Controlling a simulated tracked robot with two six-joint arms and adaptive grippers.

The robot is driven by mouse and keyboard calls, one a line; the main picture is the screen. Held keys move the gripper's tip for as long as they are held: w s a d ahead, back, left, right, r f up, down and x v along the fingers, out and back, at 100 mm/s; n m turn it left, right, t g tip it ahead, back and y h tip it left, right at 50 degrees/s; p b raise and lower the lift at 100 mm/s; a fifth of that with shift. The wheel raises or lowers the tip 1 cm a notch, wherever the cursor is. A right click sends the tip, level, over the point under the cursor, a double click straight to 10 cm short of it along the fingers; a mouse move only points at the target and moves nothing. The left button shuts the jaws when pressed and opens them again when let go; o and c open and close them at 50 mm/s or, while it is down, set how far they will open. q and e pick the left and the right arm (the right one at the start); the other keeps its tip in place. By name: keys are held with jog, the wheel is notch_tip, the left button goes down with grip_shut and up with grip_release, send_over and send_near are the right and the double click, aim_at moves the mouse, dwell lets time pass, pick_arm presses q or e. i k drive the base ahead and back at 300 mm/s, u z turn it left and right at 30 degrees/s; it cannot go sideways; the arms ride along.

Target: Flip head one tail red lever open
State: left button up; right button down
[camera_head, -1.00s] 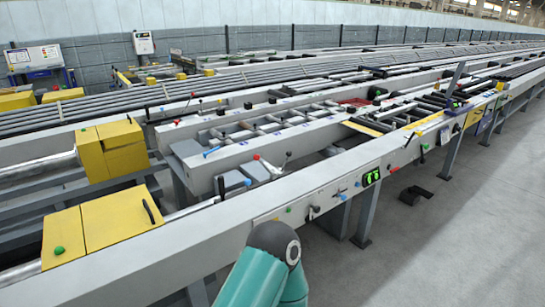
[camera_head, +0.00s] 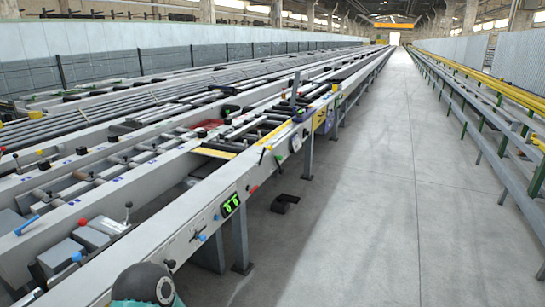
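A red-knobbed lever (camera_head: 82,221) shows at the lower left of the head view, on a grey box on the long runout table (camera_head: 150,235). A dark-knobbed lever (camera_head: 128,205) stands just right of it. A blue-knobbed lever (camera_head: 76,257) is below it, and a blue handle (camera_head: 27,225) is farther left. I cannot tell which end the red lever belongs to, or whether it is open. Part of my teal arm shows at the bottom edge, below these levers. Neither gripper is in view.
A green-lit display (camera_head: 231,205) and small knobs sit on the table's front face. A dark object (camera_head: 285,203) lies on the floor beside the table legs. A wide concrete aisle (camera_head: 385,190) is clear. A rail structure with yellow bars (camera_head: 500,97) runs along the right.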

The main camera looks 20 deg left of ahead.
aim_at(83, 223)
jog(key=z, duration=0.2)
jog(key=i, duration=0.2)
jog(key=u, duration=3.05)
jog(key=i, duration=0.55)
jog(key=z, duration=0.15)
